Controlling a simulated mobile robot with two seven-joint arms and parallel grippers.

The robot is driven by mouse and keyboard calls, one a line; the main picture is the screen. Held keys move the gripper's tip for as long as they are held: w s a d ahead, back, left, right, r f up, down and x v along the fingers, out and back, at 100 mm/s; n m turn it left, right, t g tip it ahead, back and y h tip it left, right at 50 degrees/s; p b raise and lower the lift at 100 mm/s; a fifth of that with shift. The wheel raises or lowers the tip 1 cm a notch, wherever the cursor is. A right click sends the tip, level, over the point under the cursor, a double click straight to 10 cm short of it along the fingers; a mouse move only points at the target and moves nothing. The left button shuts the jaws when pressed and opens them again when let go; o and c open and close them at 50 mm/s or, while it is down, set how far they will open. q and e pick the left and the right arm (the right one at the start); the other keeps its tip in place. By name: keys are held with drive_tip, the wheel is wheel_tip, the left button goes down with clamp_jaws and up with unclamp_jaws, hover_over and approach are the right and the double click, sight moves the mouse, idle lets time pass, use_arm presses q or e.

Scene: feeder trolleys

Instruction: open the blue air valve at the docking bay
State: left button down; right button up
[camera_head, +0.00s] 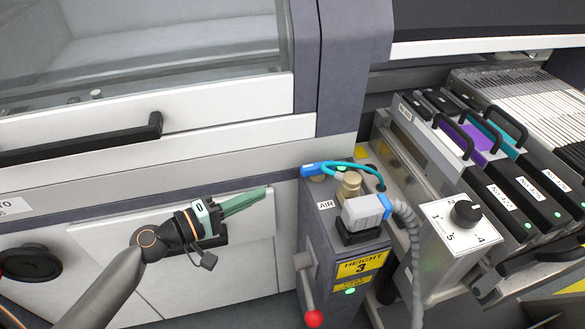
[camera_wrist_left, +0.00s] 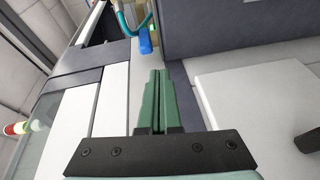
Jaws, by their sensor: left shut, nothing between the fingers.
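The blue air valve (camera_head: 313,170) sits on top of the grey docking post, just behind the white AIR label (camera_head: 326,204). A teal hose (camera_head: 350,165) runs from it to the right. Whether the valve is open or closed I cannot tell. In the left wrist view a blue part (camera_wrist_left: 146,40), likely the valve, shows beyond the fingertips with the teal hose beside it. My left gripper (camera_head: 266,191) has green fingers pressed together and empty. It is left of the valve and apart from it, in front of the white machine panel. The gripper also shows in the wrist view (camera_wrist_left: 159,73).
The grey docking post (camera_head: 320,232) carries a grey connector (camera_head: 362,211), a yellow HEIGHT 3 label (camera_head: 359,266) and a red-knobbed lever (camera_head: 313,318). A numbered dial (camera_head: 466,214) and feeders with black handles stand right. A black bar handle (camera_head: 90,140) juts from the machine at left.

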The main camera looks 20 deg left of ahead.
sight(292, 166)
use_arm(q)
drive_tip(key=shift+w+a+r+n+h, duration=0.2)
drive_tip(key=shift+w+r, duration=0.15)
drive_tip(key=shift+r, duration=0.15)
drive_tip(key=shift+w+a+r+n+h, duration=0.1)
drive_tip(key=shift+w+a+r, duration=0.1)
drive_tip(key=shift+w+r, duration=0.25)
use_arm(e)
drive_tip(key=shift+w+a+f, duration=0.25)
drive_tip(key=shift+w+f, duration=0.05)
drive_tip(key=shift+w, duration=0.1)
use_arm(q)
drive_tip(key=shift+s, duration=0.1)
drive_tip(key=x, duration=0.4)
drive_tip(key=p+x, duration=0.1)
drive_tip(key=x, duration=0.3)
drive_tip(key=shift+w+d+r, duration=0.1)
drive_tip(key=shift+w+r, duration=0.1)
drive_tip(key=shift+w, duration=0.05)
drive_tip(key=shift+w+d+f, duration=0.1)
drive_tip(key=shift+w+d, duration=0.35)
drive_tip(key=shift+w, duration=0.15)
use_arm(e)
drive_tip(key=shift+a+r, duration=0.15)
drive_tip(key=shift+r, duration=0.45)
use_arm(q)
drive_tip(key=shift+t+p, duration=0.3)
use_arm(e)
drive_tip(key=shift+r, duration=0.1)
